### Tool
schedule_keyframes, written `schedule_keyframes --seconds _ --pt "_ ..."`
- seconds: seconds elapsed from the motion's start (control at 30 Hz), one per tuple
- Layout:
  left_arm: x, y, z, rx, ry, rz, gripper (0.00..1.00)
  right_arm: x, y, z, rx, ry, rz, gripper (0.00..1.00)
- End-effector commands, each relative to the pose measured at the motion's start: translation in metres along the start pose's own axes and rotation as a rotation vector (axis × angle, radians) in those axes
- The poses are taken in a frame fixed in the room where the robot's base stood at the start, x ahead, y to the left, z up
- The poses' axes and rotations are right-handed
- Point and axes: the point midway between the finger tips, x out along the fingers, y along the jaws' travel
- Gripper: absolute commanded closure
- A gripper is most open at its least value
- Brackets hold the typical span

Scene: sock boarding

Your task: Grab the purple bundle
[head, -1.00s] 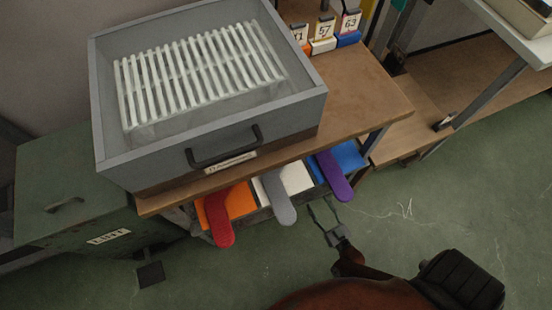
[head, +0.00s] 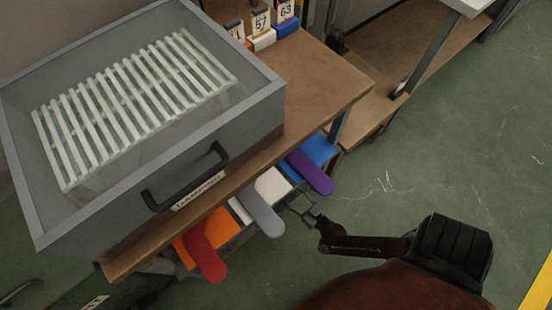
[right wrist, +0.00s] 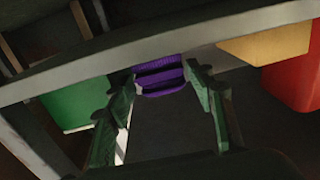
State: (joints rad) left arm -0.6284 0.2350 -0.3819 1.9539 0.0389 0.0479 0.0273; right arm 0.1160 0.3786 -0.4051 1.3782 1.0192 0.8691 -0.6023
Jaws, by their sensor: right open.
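The purple bundle (head: 311,172) is a long rounded strip sticking out from a blue bin (head: 319,148) under the front edge of the wooden table. In the right wrist view the purple bundle (right wrist: 160,75) shows its folded, ridged end between the fingertips. My right gripper (head: 303,208) is open, just in front of and below the bundle in the head view. In the right wrist view its fingers (right wrist: 161,88) stand on either side of the bundle; contact cannot be told. My left gripper is not in view.
A grey bundle (head: 262,215) and a red bundle (head: 204,254) stick out of white and orange bins to the left. The table edge (head: 340,105) runs above them. A grey tray with a slatted rack (head: 225,135) stands on the table. Green floor lies open to the right.

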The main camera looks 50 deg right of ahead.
Motion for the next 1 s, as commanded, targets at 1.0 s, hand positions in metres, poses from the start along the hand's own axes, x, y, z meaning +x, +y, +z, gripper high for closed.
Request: schedule_keyframes --seconds 1.0 --pt "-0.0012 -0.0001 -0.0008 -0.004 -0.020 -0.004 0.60 0.0003 -0.0003 -0.0069 0.001 0.003 0.000 0.82"
